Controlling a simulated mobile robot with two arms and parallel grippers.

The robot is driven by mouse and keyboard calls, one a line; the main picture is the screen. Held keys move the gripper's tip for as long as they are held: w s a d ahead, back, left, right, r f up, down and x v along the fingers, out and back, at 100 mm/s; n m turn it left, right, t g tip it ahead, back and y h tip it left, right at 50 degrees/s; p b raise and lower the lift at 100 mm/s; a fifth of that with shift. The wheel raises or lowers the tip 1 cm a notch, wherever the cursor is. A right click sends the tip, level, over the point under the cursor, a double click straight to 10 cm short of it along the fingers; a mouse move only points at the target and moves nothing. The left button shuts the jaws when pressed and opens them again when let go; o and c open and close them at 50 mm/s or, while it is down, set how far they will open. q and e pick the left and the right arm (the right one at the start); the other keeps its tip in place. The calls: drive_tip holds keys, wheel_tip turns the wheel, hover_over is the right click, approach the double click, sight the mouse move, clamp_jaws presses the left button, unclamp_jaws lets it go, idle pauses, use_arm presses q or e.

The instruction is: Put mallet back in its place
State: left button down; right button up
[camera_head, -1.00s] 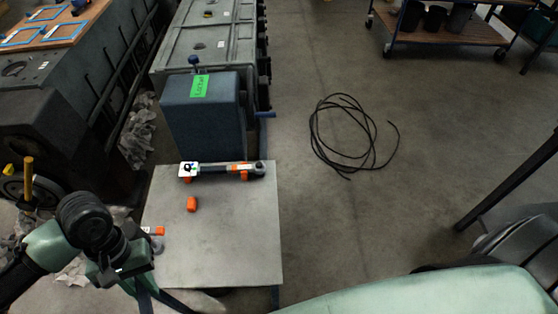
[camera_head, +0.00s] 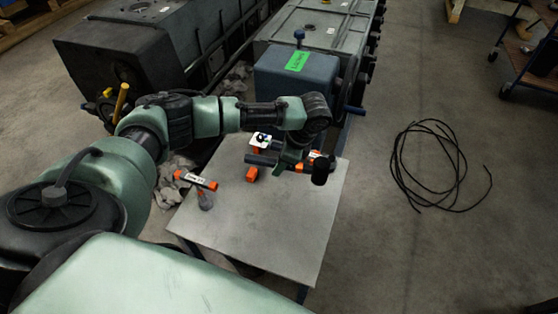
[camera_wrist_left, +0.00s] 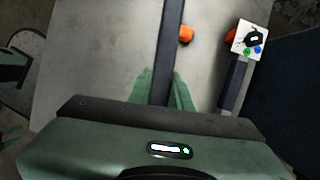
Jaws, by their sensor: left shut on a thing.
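My left gripper (camera_head: 292,166) is above the grey table and shut on the mallet's handle. The dark handle (camera_head: 262,160) points left from the fingers in the head view. It runs as a straight dark bar (camera_wrist_left: 170,50) up out of the left wrist view. The mallet's black head (camera_head: 320,168) appears to be on the right side of the gripper; it is outside the wrist view. An orange block (camera_head: 252,175) is on the table just beyond the handle's side, and it also shows in the wrist view (camera_wrist_left: 186,35).
A tool with a white end (camera_head: 260,140) lies along the table's back edge, partly hidden by my arm. A labelled orange bar (camera_head: 196,180) is at the table's left. The grey table (camera_head: 270,235) is clear in front. A blue box (camera_head: 295,78) stands behind.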

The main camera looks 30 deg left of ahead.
use_arm(q)
drive_tip(key=shift+m, duration=0.7)
drive_tip(key=f+b, duration=0.2)
drive_tip(key=w+a+f+b, duration=0.1)
drive_tip(key=f+b, duration=0.1)
drive_tip(key=b, duration=0.1)
drive_tip(key=f+b, duration=0.2)
drive_tip(key=shift+w+a+f, duration=0.3)
drive_tip(key=shift+w+f, duration=0.05)
drive_tip(key=shift+f+t, duration=0.3)
drive_tip(key=shift+f, duration=0.3)
drive_tip(key=shift+s+a+p, duration=0.1)
drive_tip(key=shift+a+p, duration=0.05)
drive_tip(key=shift+p, duration=0.45)
drive_tip(key=shift+f, duration=0.2)
